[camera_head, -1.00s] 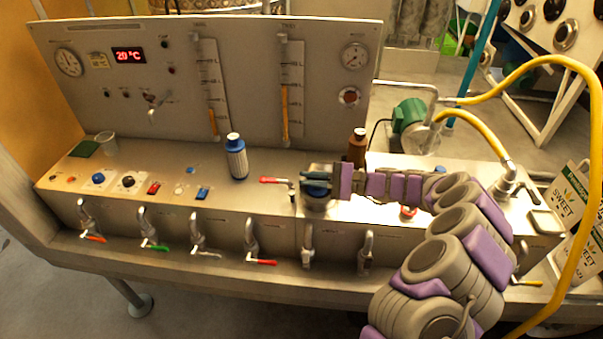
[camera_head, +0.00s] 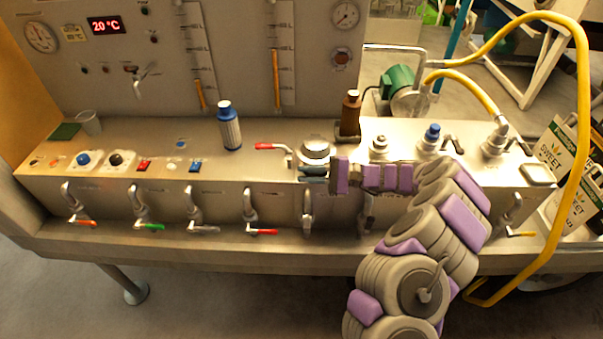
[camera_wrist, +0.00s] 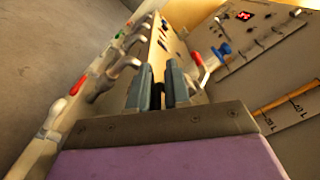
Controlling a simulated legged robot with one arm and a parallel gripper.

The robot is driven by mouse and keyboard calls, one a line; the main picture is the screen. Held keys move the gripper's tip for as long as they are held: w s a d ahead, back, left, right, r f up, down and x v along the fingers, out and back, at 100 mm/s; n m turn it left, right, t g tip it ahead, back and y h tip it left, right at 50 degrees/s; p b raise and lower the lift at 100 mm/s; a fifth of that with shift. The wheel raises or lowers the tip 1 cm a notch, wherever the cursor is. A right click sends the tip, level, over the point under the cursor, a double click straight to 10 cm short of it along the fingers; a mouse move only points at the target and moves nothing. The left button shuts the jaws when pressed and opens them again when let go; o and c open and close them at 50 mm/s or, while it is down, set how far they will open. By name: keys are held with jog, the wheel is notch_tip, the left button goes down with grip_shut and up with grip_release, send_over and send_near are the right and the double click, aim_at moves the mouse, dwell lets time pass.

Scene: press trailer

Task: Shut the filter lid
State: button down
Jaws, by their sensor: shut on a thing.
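The filter lid (camera_head: 315,147) is a round steel cap on the bench top, right of a small red-handled valve. It looks level on its housing; whether it is fully seated I cannot tell. My gripper (camera_head: 313,174) is at the lid's front side, near the bench's front edge, and is shut on the lid's front part. The exact grip is hidden. In the wrist view the blue-grey fingers (camera_wrist: 160,85) stand close together with a narrow gap, and the lid cannot be made out.
A red-handled valve (camera_head: 272,147) is close left of the lid, and a brown bottle (camera_head: 350,118) stands behind it. A blue bottle (camera_head: 230,130) is farther left. Taps (camera_head: 308,208) line the front face. A yellow hose (camera_head: 583,130) loops at right.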

jog(key=shift+s+d+f, duration=0.1)
jog(key=shift+f, duration=0.6)
jog(key=c, duration=1.2)
grip_release()
jog(key=shift+r, duration=0.1)
jog(key=shift+w+d, duration=0.1)
jog(key=shift+w, duration=0.1)
jog(key=shift+d, duration=0.25)
jog(key=d+p, duration=0.1)
jog(key=d, duration=0.9)
jog(key=w+d+p, duration=0.1)
jog(key=d, duration=0.4)
jog(key=shift+r+p, duration=0.15)
jog(key=shift+p, duration=0.2)
